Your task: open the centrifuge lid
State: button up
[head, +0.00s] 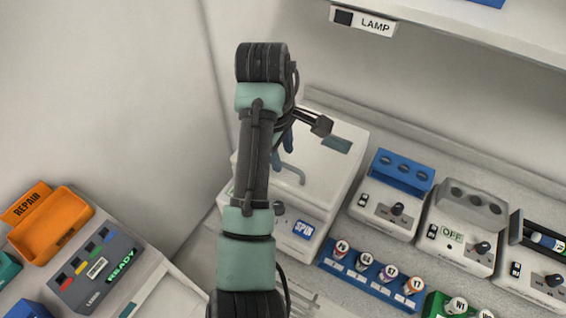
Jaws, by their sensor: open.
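The centrifuge (334,176) is a white box at the back corner of the bench. Its pale lid (335,128) is down, with a grey-blue patch near its right edge. A grey bar handle (291,172) shows at the lid's front, and a blue SPIN label (304,229) is on the front face. My arm passes in front of the left part of the centrifuge and hides it. My gripper (287,143) is over the lid, mostly hidden behind my arm, with blue finger parts just above the handle. It is open; I cannot tell whether it touches the handle.
A blue rack (372,281) of capped tubes stands in front of the centrifuge. Devices with blue (402,172) and grey (470,203) blocks stand to the right. An orange REPAIR bin (62,238) is at left. A shelf with a LAMP switch (363,21) overhangs upper right.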

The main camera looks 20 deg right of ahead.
jog(key=shift+w+d+f+p, duration=0.1)
jog(key=shift+f+p, duration=0.05)
jog(key=shift+f, duration=0.55)
jog(key=shift+w+d+f+p, duration=0.1)
jog(key=shift+f+p, duration=0.05)
jog(key=shift+f, duration=0.5)
jog(key=shift+c, duration=0.3)
grip_shut()
